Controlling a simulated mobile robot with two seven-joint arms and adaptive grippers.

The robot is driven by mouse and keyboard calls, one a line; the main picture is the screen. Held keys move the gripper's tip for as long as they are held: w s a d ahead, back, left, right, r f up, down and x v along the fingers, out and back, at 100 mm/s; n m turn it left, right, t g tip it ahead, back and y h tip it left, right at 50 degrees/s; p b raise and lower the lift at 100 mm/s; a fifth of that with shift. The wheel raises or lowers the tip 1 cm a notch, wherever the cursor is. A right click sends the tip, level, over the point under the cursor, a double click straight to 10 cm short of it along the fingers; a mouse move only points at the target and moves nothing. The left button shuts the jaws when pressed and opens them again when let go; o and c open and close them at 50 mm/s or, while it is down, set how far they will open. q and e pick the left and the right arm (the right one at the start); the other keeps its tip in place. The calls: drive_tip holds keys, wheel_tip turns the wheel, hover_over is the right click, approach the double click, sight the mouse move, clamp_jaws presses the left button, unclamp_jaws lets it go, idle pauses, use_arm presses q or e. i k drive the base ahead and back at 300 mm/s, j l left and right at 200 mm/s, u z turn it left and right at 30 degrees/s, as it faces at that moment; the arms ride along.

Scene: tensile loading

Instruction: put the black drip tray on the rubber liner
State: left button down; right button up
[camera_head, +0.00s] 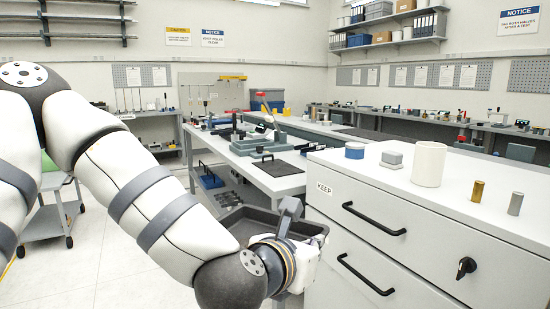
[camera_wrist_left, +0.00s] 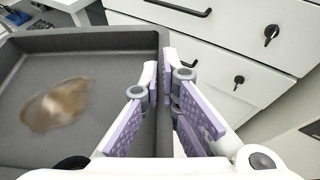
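The black drip tray (camera_head: 255,222) is a dark grey, shallow, open tray with a brown stain on its floor. It hangs in the air beside the drawer cabinet, and it fills the left of the left wrist view (camera_wrist_left: 60,125). My left gripper (camera_wrist_left: 161,82) has its purple-padded fingers on both sides of the tray's wall and is shut on it. In the head view this gripper (camera_head: 290,215) is partly hidden by my wrist. A flat black mat (camera_head: 278,168), which looks like the rubber liner, lies on the near end of the workbench. My right gripper is not in view.
The white drawer cabinet (camera_head: 400,215) stands close on the right, with several small items on top. The workbench (camera_head: 270,185) behind the tray carries a grey press-like device (camera_head: 262,140) beyond the mat. A grey cart (camera_head: 45,220) stands at left; the floor between is clear.

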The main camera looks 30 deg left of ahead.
sight(280, 167)
drive_tip(key=i+j, duration=0.15)
drive_tip(key=j, duration=0.2)
drive_tip(key=i+j+z, duration=0.1)
drive_tip(key=j, duration=0.3)
drive_tip(key=i+j, duration=0.5)
drive_tip(key=i+j+z, duration=0.15)
drive_tip(key=j, duration=0.25)
drive_tip(key=i+j, duration=0.25)
drive_tip(key=j, duration=0.15)
drive_tip(key=i+j+z, duration=0.1)
drive_tip(key=i+j, duration=0.15)
drive_tip(key=i+j+z, duration=0.1)
drive_tip(key=j, duration=0.35)
drive_tip(key=i, duration=0.1)
